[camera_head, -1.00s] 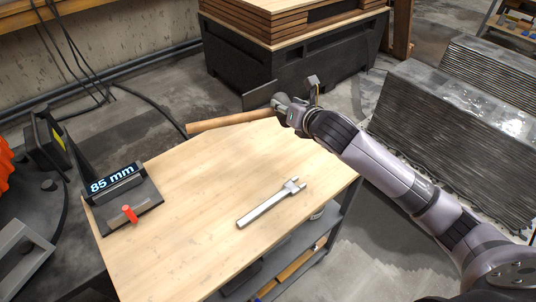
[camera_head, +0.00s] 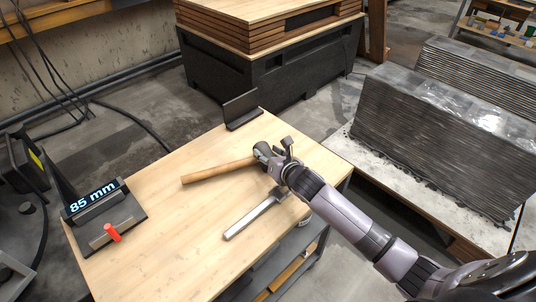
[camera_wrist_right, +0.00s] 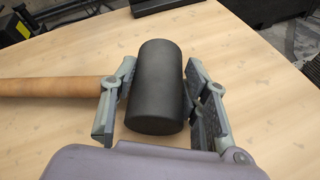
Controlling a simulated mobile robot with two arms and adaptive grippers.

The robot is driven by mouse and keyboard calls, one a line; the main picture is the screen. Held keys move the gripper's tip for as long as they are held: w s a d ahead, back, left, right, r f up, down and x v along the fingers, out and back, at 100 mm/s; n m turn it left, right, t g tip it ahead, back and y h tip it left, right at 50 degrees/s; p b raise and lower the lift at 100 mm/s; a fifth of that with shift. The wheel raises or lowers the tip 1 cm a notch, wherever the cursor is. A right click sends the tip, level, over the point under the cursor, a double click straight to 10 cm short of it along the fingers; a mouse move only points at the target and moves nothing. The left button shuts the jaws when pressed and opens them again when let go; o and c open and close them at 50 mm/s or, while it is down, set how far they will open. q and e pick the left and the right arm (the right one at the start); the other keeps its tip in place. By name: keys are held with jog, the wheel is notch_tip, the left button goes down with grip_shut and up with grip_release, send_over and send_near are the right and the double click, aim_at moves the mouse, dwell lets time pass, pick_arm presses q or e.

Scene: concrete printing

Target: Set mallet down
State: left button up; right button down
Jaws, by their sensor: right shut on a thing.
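The mallet has a wooden handle (camera_head: 220,171) and a dark cylindrical head, seen best in the right wrist view (camera_wrist_right: 158,88). My right gripper (camera_head: 276,158) is shut on the mallet head, with one finger on each side of it. The handle points left, roughly level, over the far part of the wooden table (camera_head: 165,215). It is close to the tabletop; I cannot tell whether it touches. My left gripper is not in view.
A grey metal tool (camera_head: 251,215) lies just in front of the mallet, partly behind my gripper. A black bracket (camera_head: 241,108) is at the back edge.

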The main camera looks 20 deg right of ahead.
jog(key=c, duration=0.9)
grip_release()
jog(key=shift+s+r, duration=0.1)
jog(key=v, duration=1.2)
